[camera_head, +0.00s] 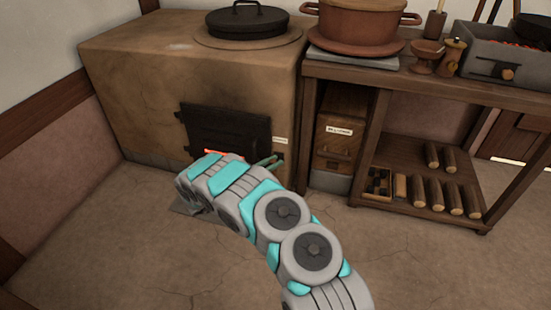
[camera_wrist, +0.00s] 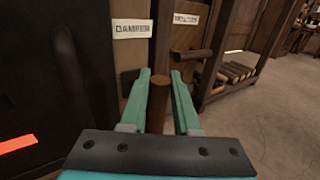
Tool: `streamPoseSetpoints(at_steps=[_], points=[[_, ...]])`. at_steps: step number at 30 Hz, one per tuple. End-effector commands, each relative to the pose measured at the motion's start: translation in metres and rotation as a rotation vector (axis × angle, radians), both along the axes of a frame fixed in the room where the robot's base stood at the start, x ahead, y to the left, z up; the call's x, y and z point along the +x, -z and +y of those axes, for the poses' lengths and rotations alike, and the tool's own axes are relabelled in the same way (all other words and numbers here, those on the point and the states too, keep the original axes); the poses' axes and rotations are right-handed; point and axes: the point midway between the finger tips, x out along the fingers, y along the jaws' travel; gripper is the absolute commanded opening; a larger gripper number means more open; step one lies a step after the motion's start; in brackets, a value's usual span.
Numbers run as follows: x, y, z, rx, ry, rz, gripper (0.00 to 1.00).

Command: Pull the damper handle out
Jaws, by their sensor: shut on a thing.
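The damper handle (camera_wrist: 157,104) is a short brown wooden bar in the wrist view, between the two teal fingers of my gripper (camera_wrist: 160,84). My gripper is shut on it. A white label reading DAMPER (camera_wrist: 132,28) sits on the stove front just above, with a dark plate (camera_wrist: 130,78) below it. In the head view my gripper (camera_head: 270,163) is at the right end of the brown stove's front (camera_head: 255,95), under a small white label (camera_head: 280,141). The handle cannot be made out there.
A labelled wooden cabinet (camera_head: 340,128) with a dark handle (camera_wrist: 193,54) stands close on the right. A workbench (camera_head: 430,79) holds pots. The floor in front is clear.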

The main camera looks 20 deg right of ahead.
Motion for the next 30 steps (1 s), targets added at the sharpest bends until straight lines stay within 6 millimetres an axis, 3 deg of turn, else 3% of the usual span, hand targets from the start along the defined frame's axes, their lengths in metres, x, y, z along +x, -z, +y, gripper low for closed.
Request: streamPoseSetpoints(at_steps=[3,7,18,19,26,30], points=[[-0.023,0.0,0.019,-0.004,-0.007,0.007,0.0],[-0.039,0.001,0.03,-0.001,-0.005,0.004,0.0],[-0.047,0.001,0.033,-0.002,0.001,0.003,0.0],[-0.047,0.002,0.033,-0.002,0.001,0.003,0.33],[-0.046,0.001,0.033,-0.003,0.0,0.003,0.59],[-0.045,0.0,0.033,-0.003,-0.001,0.002,0.59]])
